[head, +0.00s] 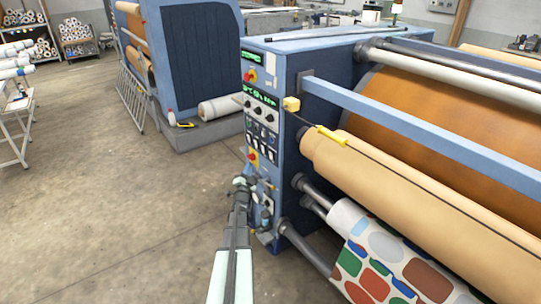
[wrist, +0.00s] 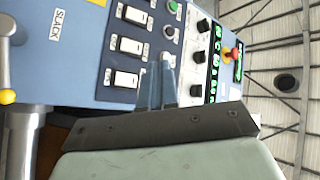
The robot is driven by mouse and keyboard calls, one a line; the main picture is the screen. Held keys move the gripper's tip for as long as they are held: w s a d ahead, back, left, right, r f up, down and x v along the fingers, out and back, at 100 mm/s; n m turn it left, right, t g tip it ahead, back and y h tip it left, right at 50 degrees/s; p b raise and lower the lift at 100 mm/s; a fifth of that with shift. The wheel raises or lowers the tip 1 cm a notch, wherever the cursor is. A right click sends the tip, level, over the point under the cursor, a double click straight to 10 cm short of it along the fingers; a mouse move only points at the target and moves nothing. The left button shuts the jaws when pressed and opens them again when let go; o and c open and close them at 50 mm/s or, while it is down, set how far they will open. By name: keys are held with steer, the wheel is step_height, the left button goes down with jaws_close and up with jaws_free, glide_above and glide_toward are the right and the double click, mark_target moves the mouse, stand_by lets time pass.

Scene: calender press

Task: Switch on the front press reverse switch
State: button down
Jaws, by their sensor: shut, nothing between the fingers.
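The blue control panel (head: 262,115) is on the near end of the front press. In the wrist view the panel appears turned sideways, with several white rocker switches (wrist: 126,78) on dark plates. Their small labels are too blurred to read, so I cannot tell which is the reverse switch or whether it is on. My gripper (wrist: 158,72) is shut and empty, its fingers pointing at the panel beside the rockers. I cannot tell whether the tips touch it. In the head view my gripper (head: 246,182) is at the panel's lower left edge.
Black knobs (wrist: 198,57), a green display (wrist: 217,60) and a red stop button (wrist: 236,52) lie right of the fingers in the wrist view. A yellow-knobbed lever (wrist: 6,96) is at the left. A tan roller (head: 400,190) lies right of the panel. Open floor (head: 120,210) lies left.

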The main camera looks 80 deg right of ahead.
mark_target(271, 156)
stand_by(0.4)
steer(key=s+d+r, duration=0.1)
steer(key=s+d, duration=0.5)
stand_by(0.6)
steer(key=shift+s+d+r, duration=0.1)
steer(key=shift+d, duration=0.05)
stand_by(1.9)
steer(key=shift+s+d, duration=0.25)
steer(key=shift+s+d, duration=0.2)
stand_by(0.9)
steer(key=shift+w+a, duration=0.15)
steer(key=shift+w+a, duration=0.35)
steer(key=shift+a, duration=0.05)
stand_by(0.5)
